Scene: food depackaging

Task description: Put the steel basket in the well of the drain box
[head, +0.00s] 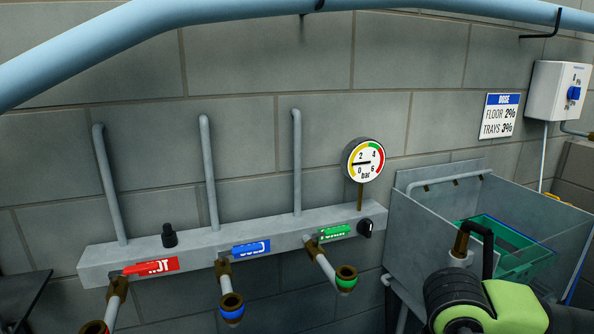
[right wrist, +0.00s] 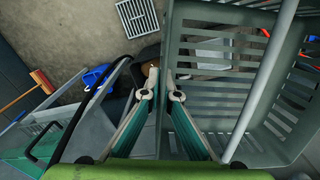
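A large grey slotted basket or crate (right wrist: 217,89) fills the right side of the right wrist view; I cannot tell if it is the steel basket. My right gripper (right wrist: 161,72) has its pale, teal-backed fingers close together beside its left edge. Whether they grip the rim is unclear. My left gripper is out of view.
HOT, COLD and FOAM outlets (head: 235,216) and a pressure gauge (head: 363,161) line the wall. A dose sign (head: 500,115) and control box (head: 559,91) are at right. A broom (right wrist: 42,82), floor grate (right wrist: 137,18) and blue item (right wrist: 95,77) show below.

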